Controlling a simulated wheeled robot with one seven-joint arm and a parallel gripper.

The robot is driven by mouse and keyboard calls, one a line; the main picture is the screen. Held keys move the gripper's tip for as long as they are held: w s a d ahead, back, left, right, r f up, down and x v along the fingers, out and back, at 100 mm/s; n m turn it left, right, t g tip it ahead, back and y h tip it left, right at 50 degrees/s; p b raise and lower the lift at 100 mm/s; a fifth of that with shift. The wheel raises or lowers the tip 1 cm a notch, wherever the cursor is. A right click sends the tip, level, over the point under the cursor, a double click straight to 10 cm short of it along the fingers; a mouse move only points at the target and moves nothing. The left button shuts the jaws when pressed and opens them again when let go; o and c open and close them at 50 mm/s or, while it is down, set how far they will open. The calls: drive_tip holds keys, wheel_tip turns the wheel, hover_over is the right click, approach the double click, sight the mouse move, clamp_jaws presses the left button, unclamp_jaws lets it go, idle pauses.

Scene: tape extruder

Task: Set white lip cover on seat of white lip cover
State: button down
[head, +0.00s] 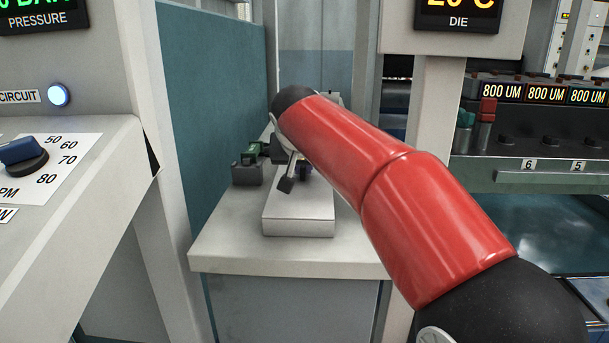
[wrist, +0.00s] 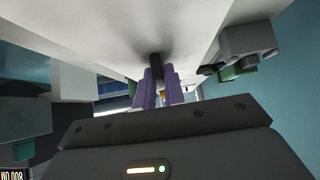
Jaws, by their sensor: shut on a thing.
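The white lip cover appears to be the pale flat block (head: 298,215) low over the grey-white bench top, beyond my red arm. My gripper (head: 303,171) is mostly hidden by the arm in the head view. In the wrist view its purple fingers (wrist: 157,80) are shut on a short dark knob (wrist: 155,62) against the broad white surface (wrist: 100,30), which looks like the cover. I cannot tell whether the cover touches the bench. I cannot make out its seat.
A grey holder with a green part (head: 247,170) stands left of the block; it also shows in the wrist view (wrist: 248,40). A teal panel (head: 215,100) borders the bench top (head: 230,245) on the left. A grey post (head: 430,110) rises at the right. The bench's front is clear.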

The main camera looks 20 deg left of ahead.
drive_tip(key=shift+r, duration=0.1)
drive_tip(key=shift+r+p, duration=1.35)
drive_tip(key=shift+r, duration=1.25)
